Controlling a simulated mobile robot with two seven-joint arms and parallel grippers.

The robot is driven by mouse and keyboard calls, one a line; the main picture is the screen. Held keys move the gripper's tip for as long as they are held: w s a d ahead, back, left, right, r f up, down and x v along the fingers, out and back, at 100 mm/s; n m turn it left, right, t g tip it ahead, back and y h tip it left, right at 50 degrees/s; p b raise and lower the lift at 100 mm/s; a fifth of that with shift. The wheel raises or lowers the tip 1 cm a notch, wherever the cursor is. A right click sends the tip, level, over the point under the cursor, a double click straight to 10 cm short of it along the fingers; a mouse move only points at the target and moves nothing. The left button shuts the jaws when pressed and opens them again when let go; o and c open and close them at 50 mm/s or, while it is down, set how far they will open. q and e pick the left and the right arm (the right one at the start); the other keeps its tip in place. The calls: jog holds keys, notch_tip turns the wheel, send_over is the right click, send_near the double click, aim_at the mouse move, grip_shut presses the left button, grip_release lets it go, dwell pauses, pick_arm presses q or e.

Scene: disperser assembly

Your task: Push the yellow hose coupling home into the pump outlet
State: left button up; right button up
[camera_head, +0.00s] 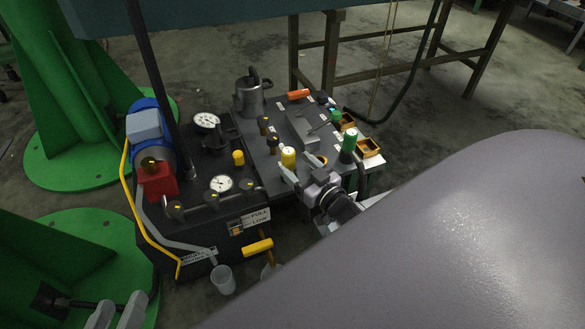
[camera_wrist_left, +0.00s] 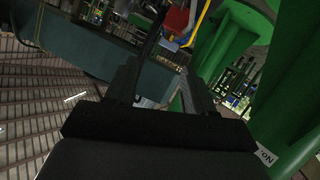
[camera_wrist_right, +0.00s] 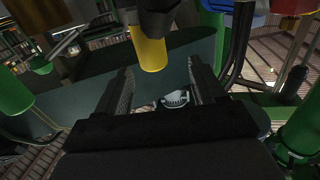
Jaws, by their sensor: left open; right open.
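A yellow cylinder (camera_head: 288,157), which looks like the hose coupling, stands on the dark top plate of the machine. In the right wrist view a yellow cylinder (camera_wrist_right: 150,53) adjoins a dark part, just beyond the fingertips. My right gripper (camera_head: 299,166) is open, its fingers pointing towards the yellow cylinder; nothing is held. Whether a finger touches it I cannot tell. The pump outlet cannot be made out for certain, nor how deep the coupling sits. My left gripper (camera_head: 120,306) is open and empty at the lower left, away from the machine.
A smaller yellow cap (camera_head: 238,157), a yellow T-handle (camera_head: 258,247) and pressure gauges (camera_head: 221,184) are close by. A green cylinder (camera_head: 348,146) stands right of the right gripper. A clear cup (camera_head: 223,280) is at the front. Green columns (camera_head: 85,150) stand left; a large grey surface (camera_head: 450,240) fills the right.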

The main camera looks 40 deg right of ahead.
aim_at(284, 149)
jog(key=shift+w+d+f, duration=0.15)
jog(key=shift+w+f, duration=0.1)
jog(key=shift+w, duration=0.05)
jog(key=shift+w+b, duration=0.3)
jog(key=shift+w, duration=0.05)
jog(key=w+b, duration=0.1)
jog(key=w, duration=0.1)
jog(key=w+b, duration=0.1)
jog(key=w, duration=0.2)
jog(key=shift+d+f+b, duration=0.1)
jog(key=shift+d+b, duration=0.1)
jog(key=shift+b, duration=0.15)
jog(key=shift+w, duration=0.65)
pick_arm(q)
jog(key=shift+s+a+f+m+t+y, duration=0.1)
jog(key=shift+s+a+m+t+y, duration=0.1)
jog(key=shift+a+m+t, duration=0.25)
jog(key=shift+s+a+m+t+y, duration=0.15)
jog(key=shift+a+t+y, duration=0.1)
jog(key=shift+a, duration=0.3)
jog(key=shift+w, duration=0.1)
pick_arm(e)
jog(key=shift+r, duration=0.25)
grip_shut()
